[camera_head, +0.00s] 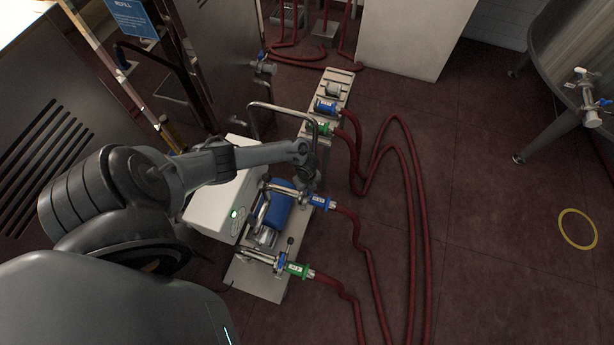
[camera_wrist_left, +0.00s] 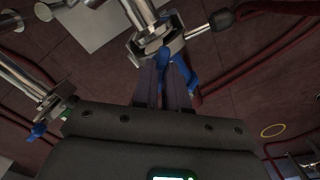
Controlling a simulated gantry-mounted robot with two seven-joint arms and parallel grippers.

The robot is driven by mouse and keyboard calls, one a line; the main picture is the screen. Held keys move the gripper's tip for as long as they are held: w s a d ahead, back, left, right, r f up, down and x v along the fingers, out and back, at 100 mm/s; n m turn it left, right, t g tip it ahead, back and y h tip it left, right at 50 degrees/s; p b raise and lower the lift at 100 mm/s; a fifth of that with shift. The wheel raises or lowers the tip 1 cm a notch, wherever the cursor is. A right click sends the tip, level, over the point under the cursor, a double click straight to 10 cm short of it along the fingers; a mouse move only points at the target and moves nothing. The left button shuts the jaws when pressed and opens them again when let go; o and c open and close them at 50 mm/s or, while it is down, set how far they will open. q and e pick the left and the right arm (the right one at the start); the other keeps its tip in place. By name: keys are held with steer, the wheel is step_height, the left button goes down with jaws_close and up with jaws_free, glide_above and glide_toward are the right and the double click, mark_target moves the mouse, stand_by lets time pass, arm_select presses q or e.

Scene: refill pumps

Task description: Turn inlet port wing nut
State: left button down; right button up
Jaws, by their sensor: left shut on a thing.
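My left gripper (camera_head: 309,184) reaches down over the pump at the blue-marked hose port (camera_head: 320,202). In the left wrist view its fingers (camera_wrist_left: 168,82) are shut on a blue wing nut (camera_wrist_left: 163,57) at a metal pipe clamp (camera_wrist_left: 157,40); the fingers hide part of the nut. A second blue wing nut (camera_wrist_left: 38,130) sits on another clamp at the lower left of that view, apart from the gripper. The pump (camera_head: 280,211) has a blue motor and a lower port with a green-marked connector (camera_head: 298,269). My right gripper is in neither view.
A white control box (camera_head: 222,196) with a green light stands left of the pump. Red hoses (camera_head: 372,270) run from the ports across the floor. A bent metal handle (camera_head: 285,110) rises behind my arm. The floor to the right is mostly clear.

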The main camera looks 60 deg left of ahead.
arm_select(q)
steer(key=n+p, duration=0.2)
steer(key=n, duration=0.4)
steer(key=shift+r, duration=0.1)
steer(key=n+p, duration=0.2)
steer(key=n, duration=0.4)
steer(key=shift+d+n, duration=0.1)
steer(key=shift+n, duration=0.3)
steer(key=n+p, duration=0.1)
steer(key=n, duration=0.5)
steer(key=shift+p, duration=0.3)
steer(key=n, duration=0.5)
steer(key=shift+p, duration=0.35)
steer(key=shift+n, duration=1)
steer(key=c, duration=1.2)
jaws_free()
steer(key=shift+o, duration=0.2)
